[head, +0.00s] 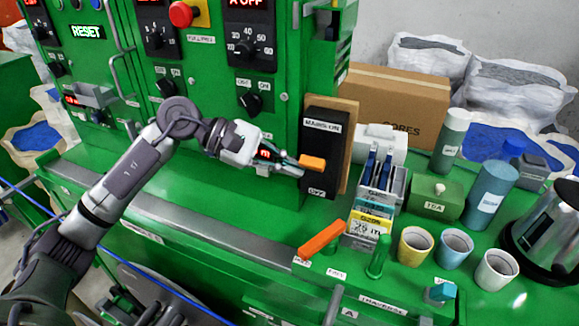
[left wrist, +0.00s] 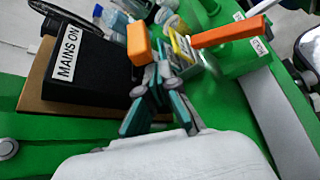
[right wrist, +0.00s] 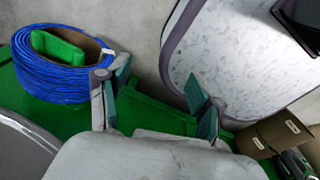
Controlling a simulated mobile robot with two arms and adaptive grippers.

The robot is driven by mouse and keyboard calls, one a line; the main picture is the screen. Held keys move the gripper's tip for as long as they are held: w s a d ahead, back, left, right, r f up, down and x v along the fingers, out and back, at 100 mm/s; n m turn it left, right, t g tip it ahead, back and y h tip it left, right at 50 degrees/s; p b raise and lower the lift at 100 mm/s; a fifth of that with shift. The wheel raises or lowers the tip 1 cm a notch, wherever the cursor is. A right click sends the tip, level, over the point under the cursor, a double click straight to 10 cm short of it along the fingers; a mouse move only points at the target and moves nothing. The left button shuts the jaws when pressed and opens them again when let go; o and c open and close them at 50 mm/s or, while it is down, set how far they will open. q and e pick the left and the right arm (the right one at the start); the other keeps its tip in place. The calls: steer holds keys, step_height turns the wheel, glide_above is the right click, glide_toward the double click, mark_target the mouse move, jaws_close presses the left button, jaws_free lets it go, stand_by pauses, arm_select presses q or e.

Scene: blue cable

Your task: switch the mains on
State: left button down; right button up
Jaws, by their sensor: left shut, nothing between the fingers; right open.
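The mains switch is a black box (head: 321,135) on a brown board, labelled MAINS ON at the top and OFF at the bottom. Its orange handle (head: 312,162) sticks out between the labels, nearer OFF. The box (left wrist: 92,62) and handle (left wrist: 139,45) also show in the left wrist view. My left gripper (head: 291,166) is shut and empty, its fingertips right at the handle; I cannot tell if they touch. My right gripper (right wrist: 158,88) is open and empty in the right wrist view, and out of the head view.
A second orange lever (head: 321,240) and a green lever (head: 378,257) rise from the bench front. A card holder (head: 372,215), a green box (head: 436,196) and several cups stand to the right. A blue cable coil (right wrist: 62,75) lies near my right gripper.

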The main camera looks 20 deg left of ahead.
stand_by(0.3)
arm_select(q)
steer(key=shift+w+r, duration=0.1)
steer(key=shift+r, duration=0.55)
